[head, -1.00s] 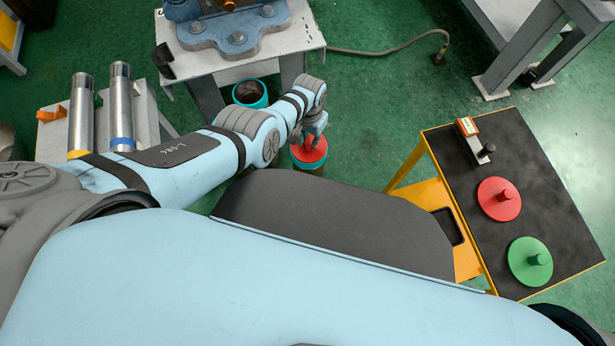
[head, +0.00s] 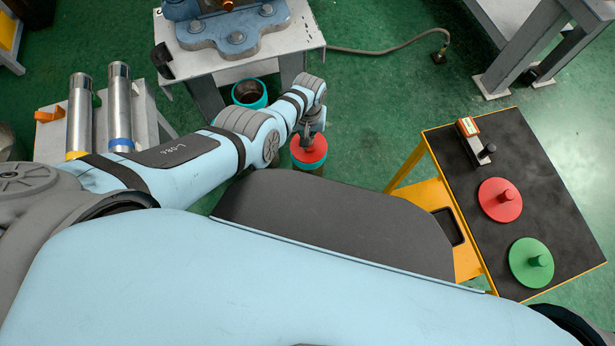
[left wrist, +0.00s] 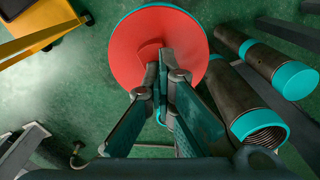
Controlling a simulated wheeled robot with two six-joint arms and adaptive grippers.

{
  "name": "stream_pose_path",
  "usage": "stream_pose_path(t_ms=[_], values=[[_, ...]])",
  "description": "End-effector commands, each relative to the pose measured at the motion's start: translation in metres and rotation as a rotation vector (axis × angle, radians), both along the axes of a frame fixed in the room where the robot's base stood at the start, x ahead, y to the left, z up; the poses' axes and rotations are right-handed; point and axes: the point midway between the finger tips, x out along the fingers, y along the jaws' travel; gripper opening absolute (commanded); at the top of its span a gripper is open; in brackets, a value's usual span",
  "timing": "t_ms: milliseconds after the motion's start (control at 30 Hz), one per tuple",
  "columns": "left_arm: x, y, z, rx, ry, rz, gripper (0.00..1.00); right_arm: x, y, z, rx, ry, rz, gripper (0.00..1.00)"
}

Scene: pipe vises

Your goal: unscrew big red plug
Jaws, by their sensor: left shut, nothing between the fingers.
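The big red plug (head: 312,151) sits on top of an upright pipe with a teal collar (head: 309,167), standing on the floor. It fills the upper middle of the left wrist view as a red disc (left wrist: 190,30). My left gripper (head: 309,141) points down over the plug. In the left wrist view its fingers (left wrist: 164,58) are together, over the disc beside a small raised red part. Nothing shows between them. Whether the fingertips touch the plug I cannot tell. My right gripper is not in view.
A black-topped yellow cart (head: 563,205) at right carries a red disc with a knob (head: 500,199) and a green one (head: 531,262). An open teal-rimmed pipe (head: 250,94) stands behind the arm. A vise table (head: 300,42) is at the back. Green floor lies right of the plug.

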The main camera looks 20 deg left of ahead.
Motion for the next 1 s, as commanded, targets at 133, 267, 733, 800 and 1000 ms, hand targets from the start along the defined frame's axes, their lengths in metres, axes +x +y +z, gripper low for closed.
stream_pose_path(t_ms=[133,267,733,800,1000], values=[[-0.0007,-0.002,-0.0024,-0.004,0.0,0.479,0.0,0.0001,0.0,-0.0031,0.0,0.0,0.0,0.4],[-0.0004,-0.0035,-0.0017,-0.005,0.001,0.761,0.0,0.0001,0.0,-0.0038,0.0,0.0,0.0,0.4],[-0.0005,-0.0036,-0.0004,-0.007,0.001,1.185,0.0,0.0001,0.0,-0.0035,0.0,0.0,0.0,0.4],[-0.0012,-0.0028,-0.0004,-0.007,0.001,1.429,0.0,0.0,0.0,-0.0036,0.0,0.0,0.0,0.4],[-0.0017,-0.0012,0.0004,-0.005,0.0,1.99,0.0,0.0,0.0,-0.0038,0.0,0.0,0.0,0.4]])
